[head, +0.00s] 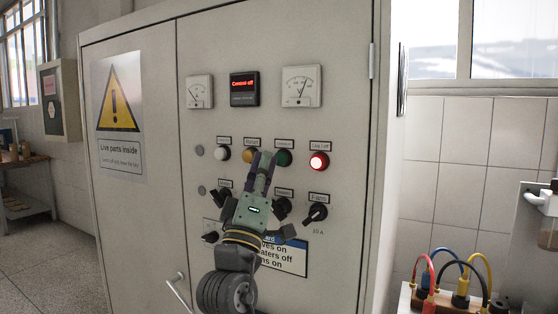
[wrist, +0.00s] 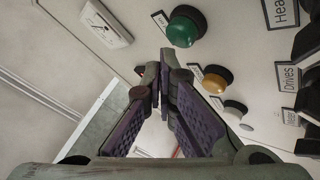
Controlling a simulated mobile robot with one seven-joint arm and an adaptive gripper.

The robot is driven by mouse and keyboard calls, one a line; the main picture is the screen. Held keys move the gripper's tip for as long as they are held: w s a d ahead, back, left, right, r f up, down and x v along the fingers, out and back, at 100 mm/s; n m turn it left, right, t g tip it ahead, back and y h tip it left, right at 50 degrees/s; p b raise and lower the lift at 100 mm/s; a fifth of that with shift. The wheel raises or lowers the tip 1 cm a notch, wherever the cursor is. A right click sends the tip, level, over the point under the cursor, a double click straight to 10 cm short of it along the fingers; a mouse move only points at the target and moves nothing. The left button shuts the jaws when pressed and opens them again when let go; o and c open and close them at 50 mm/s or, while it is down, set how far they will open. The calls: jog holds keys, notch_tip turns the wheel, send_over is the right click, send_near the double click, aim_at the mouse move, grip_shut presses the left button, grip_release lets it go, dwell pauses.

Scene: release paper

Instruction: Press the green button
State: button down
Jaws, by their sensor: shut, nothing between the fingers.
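The green button (head: 284,157) is a round knob in the row of buttons on the grey cabinet door, between the yellow button (head: 250,155) and the lit red button (head: 319,160). In the wrist view the green button (wrist: 186,26) is at the top, just above my fingertips. My gripper (head: 264,158) is shut and empty, its fingers pointing at the panel. In the head view its tips are between the yellow and green buttons, close to the green one's left. In the wrist view my gripper (wrist: 161,70) appears apart from the green button; the depth gap is hard to tell.
A white button (head: 222,153) is at the row's left. Black rotary switches, including one (head: 316,213), sit below. Two dial meters and a display (head: 244,89) reading "Control off" are above. A cart with coloured cables (head: 460,285) stands at the right.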

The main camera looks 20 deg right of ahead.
dwell(0.4)
jog(key=shift+w+d, duration=0.3)
jog(key=shift+w+d, duration=0.3)
jog(key=shift+d, duration=0.1)
dwell(1.0)
jog(key=shift+s+a, duration=0.6)
jog(key=shift+a, duration=0.05)
jog(key=shift+a, duration=0.1)
jog(key=s+a, duration=0.1)
jog(key=a, duration=0.1)
jog(key=s+a, duration=0.1)
jog(key=s, duration=0.1)
jog(key=shift+a, duration=0.4)
dwell(0.6)
